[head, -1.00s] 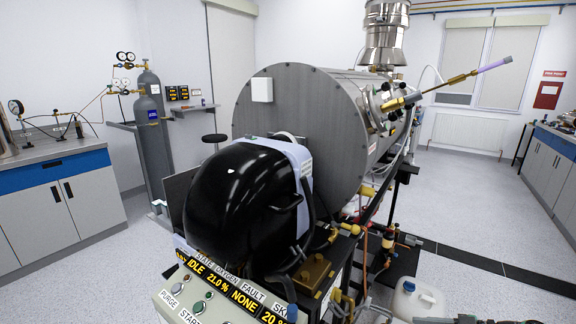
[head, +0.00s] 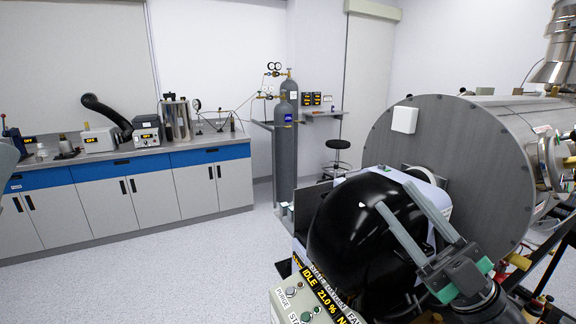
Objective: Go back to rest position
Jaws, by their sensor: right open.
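My right gripper (head: 394,196) comes in from the lower right in the head view. Its two long grey fingers are spread apart, with nothing between them. The fingertips overlap the glossy black dome (head: 345,235) on the front of the burner chamber in the picture; I cannot tell whether they touch it. The large grey cylindrical chamber (head: 455,150) stands behind the dome.
A control panel (head: 300,302) with lit displays and buttons sits below the dome. Gas cylinders (head: 284,150) and a stool (head: 338,144) stand behind. A bench (head: 175,155) with instruments lines the left wall. The floor (head: 190,260) between is clear.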

